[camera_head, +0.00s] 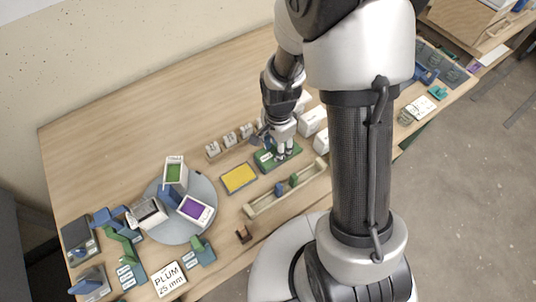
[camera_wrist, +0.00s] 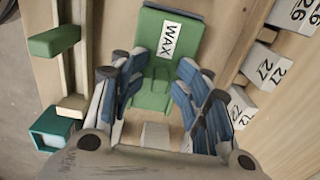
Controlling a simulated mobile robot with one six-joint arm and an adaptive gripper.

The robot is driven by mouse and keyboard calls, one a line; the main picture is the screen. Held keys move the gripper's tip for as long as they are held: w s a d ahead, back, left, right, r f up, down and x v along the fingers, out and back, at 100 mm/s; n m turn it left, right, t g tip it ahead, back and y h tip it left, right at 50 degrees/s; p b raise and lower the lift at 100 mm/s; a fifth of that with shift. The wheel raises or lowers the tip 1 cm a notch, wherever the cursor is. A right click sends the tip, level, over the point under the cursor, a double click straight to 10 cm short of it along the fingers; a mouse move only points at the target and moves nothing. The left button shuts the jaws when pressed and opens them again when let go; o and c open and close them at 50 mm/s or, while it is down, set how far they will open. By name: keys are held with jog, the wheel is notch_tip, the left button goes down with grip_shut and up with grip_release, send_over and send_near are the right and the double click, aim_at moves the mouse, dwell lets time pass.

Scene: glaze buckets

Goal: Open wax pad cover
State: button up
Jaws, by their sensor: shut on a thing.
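The green wax pad cover (camera_wrist: 172,62) lies in the upper middle of the wrist view, with a white label reading WAX. It also shows in the head view (camera_head: 264,163), flat on the table beside a yellow pad. My gripper (camera_wrist: 150,90) is above the cover, with its blue-grey fingers on either side of the cover's narrower near part. The fingers are shut on this part. In the head view my gripper (camera_head: 282,153) comes down from above and hides part of the cover. The cover looks closed; I cannot see the pad under it.
The yellow pad (camera_head: 239,178) lies left of the cover. Numbered white blocks (camera_wrist: 269,68) stand close by the right.

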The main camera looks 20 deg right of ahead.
jog(key=shift+w+d+f, duration=0.1)
jog(key=shift+w+d, duration=0.1)
jog(key=shift+d, duration=0.75)
jog(key=shift+w+d+f, duration=0.1)
jog(key=shift+w+d, duration=0.05)
jog(key=shift+d, duration=0.75)
jog(key=shift+w+d+f, duration=0.1)
jog(key=shift+w+d, duration=0.1)
jog(key=shift+d, duration=0.75)
jog(key=shift+c, duration=0.6)
jog(key=shift+d, duration=0.15)
jog(key=shift+c, duration=0.9)
jog(key=o, duration=0.9)
jog(key=shift+w+f, duration=0.1)
jog(key=shift+w, duration=0.05)
jog(key=r+p, duration=0.4)
jog(key=r, duration=0.1)
jog(key=r+p, duration=0.2)
jog(key=shift+w+r, duration=0.25)
